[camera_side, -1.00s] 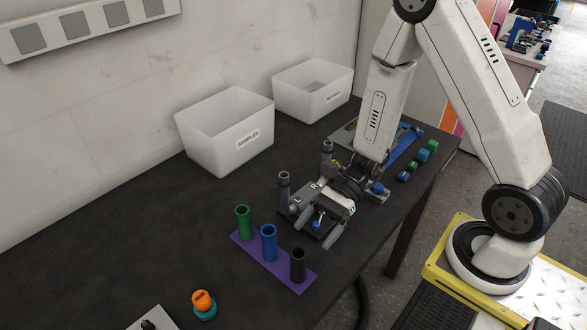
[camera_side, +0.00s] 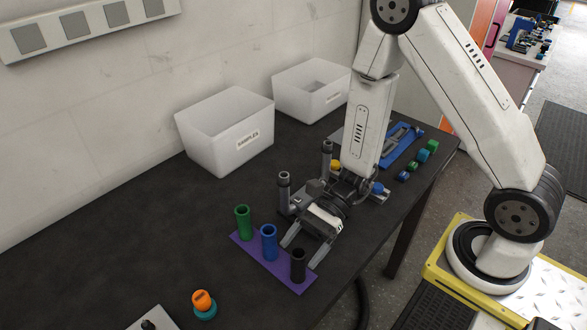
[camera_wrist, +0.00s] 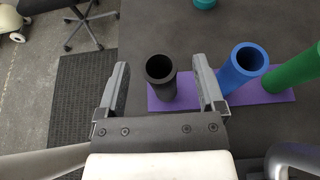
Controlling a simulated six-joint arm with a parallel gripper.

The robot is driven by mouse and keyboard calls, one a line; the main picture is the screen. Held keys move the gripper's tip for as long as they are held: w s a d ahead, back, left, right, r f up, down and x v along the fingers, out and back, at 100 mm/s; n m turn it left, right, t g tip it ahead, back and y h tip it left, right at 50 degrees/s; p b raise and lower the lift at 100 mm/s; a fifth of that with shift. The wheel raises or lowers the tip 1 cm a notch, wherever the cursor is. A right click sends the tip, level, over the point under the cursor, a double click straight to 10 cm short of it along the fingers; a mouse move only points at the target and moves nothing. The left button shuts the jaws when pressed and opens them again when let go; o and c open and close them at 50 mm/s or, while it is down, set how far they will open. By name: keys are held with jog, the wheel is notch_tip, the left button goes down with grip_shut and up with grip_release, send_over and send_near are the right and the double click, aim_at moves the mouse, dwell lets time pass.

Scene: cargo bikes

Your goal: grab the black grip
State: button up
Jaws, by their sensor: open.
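The black grip (camera_side: 298,265) is a short hollow tube standing upright at the right end of a purple base (camera_side: 262,263) in the side view. In the wrist view the black grip (camera_wrist: 160,76) stands between my two fingers, just beyond or level with their tips. My gripper (camera_side: 301,252) is open and low beside it; one finger appears on each side of the grip. The wrist view also shows my gripper (camera_wrist: 164,90) with nothing clamped. A blue grip (camera_side: 268,243) and a green grip (camera_side: 243,223) stand on the same base.
In the wrist view, the blue grip (camera_wrist: 243,66) is close to my right finger. Two white bins (camera_side: 225,135) stand along the wall. The table (camera_side: 120,240) is clear at left.

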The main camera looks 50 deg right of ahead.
aim_at(294, 259)
jog(key=shift+x, duration=1.65)
grip_shut()
